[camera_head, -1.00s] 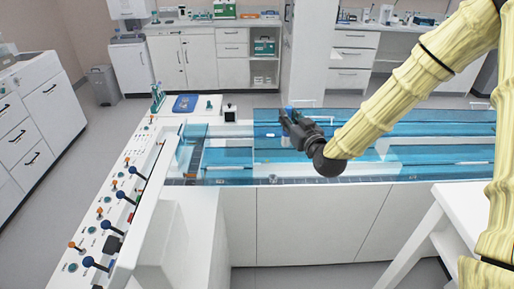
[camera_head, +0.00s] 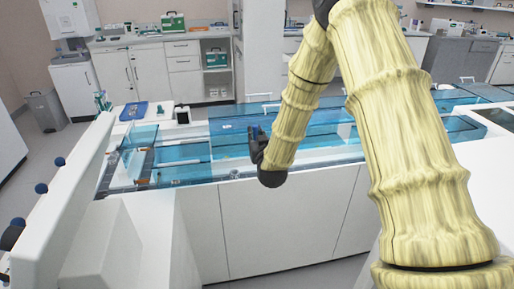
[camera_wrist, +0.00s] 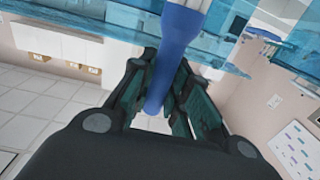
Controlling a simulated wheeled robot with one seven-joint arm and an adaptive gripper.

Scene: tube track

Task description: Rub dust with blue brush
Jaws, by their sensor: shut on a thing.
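My gripper (camera_head: 256,140) is over the near edge of the blue see-through tank (camera_head: 180,172) in the head view. In the wrist view my gripper (camera_wrist: 166,75) is shut around the blue handle of the brush (camera_wrist: 178,38). The brush handle runs up and to the right, out of the top of that view. Its bristles are not clearly visible. In the head view the brush is mostly hidden by the dark gripper. I cannot make out any dust in either view.
A white panel with blue-knobbed levers (camera_head: 41,188) stands at the left. A blue tray (camera_head: 133,111) lies on the counter behind the tank. Cabinets (camera_head: 118,72) line the back wall.

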